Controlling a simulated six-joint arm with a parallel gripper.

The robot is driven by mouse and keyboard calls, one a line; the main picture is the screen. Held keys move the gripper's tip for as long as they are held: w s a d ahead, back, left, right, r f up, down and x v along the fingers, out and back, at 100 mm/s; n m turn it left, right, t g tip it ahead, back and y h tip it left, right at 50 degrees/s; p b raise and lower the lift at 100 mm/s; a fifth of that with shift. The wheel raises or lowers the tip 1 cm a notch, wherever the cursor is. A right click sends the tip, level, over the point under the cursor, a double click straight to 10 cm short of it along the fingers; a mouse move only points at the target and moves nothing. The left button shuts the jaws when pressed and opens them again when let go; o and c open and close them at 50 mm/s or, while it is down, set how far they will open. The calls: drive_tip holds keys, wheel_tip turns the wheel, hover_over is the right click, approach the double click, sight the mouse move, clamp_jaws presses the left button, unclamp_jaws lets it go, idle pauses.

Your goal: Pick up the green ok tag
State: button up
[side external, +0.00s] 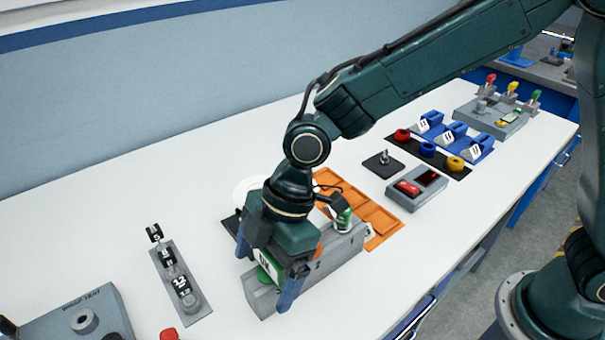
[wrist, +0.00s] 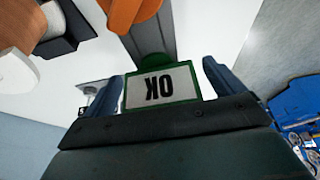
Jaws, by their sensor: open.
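The green OK tag (wrist: 162,86) shows in the wrist view, a white label with black "OK" lettering and a green rim. It lies between the two blue fingers of my gripper (wrist: 163,88), which stand apart with one on each side. In the side external view my gripper (side external: 268,275) is down over the near end of a grey block (side external: 325,262). The tag (side external: 265,262) shows there between the fingers, partly hidden by them. Whether the fingers touch the tag cannot be told.
An orange tray (side external: 385,222) lies behind the block. A small green-topped cylinder (side external: 343,217) stands at the block's far end. A rack of numbered pieces (side external: 180,285) is to the left. A grey box with a red switch (side external: 415,188) is to the right.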

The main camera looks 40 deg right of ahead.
sight(265, 275)
drive_tip(key=c, duration=1)
drive_tip(key=shift+r, duration=0.15)
drive_tip(key=shift+c, duration=0.2)
wheel_tip(265, 275, up, 20)
idle(0.7)
